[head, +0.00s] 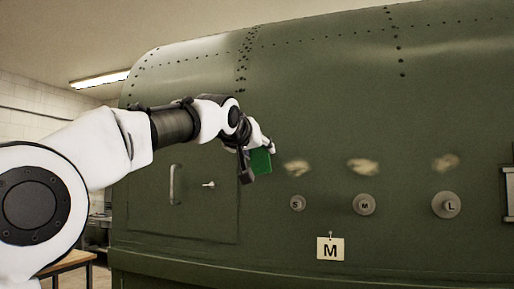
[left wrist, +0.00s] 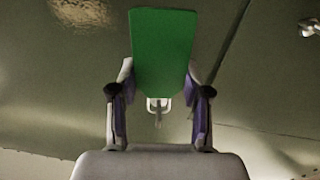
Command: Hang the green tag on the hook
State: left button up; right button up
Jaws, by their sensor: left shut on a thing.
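The green tag (head: 261,161) is held in my left gripper (head: 257,150), in front of the green fuselage panel. In the left wrist view the green tag (left wrist: 165,48) stands up between the two fingers of the left gripper (left wrist: 160,78). A small pale U-shaped fitting (left wrist: 158,104) shows below the tag there; I cannot tell whether it is part of the tag or of something behind. A small metal fitting (head: 208,184) sticks out of the door, left of and below the tag. I cannot tell whether it is the hook. My right gripper does not show.
The fuselage (head: 300,120) fills most of the head view. Left of the small fitting is a door handle (head: 173,184). To the right are round knobs marked S (head: 297,203), M (head: 364,205) and L (head: 446,205), with an M card (head: 330,249) hanging below.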

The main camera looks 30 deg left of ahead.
pick_arm(q)
jog(key=shift+s+d+r, duration=0.1)
jog(key=shift+s, duration=0.15)
jog(key=shift+w, duration=0.1)
jog(key=o, duration=0.9)
jog(key=shift+w, duration=0.1)
